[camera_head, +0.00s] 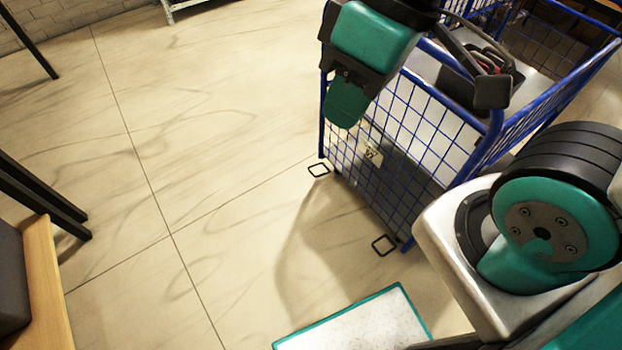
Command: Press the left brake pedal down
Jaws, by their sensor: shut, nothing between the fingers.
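Two small black square-loop pedals stick out low from the near side of the blue wire cart (420,125), close to the floor. One pedal (319,170) is at the cart's left corner in the picture. The other pedal (384,244) is nearer, by the lower right corner. Part of the cart is hidden behind my arm.
A dark item with red parts (500,75) lies in the cart. A white board with a teal edge (355,325) is at the bottom. A wooden-edged piece of furniture (48,285) stands at the left. The tiled floor (200,150) left of the cart is clear.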

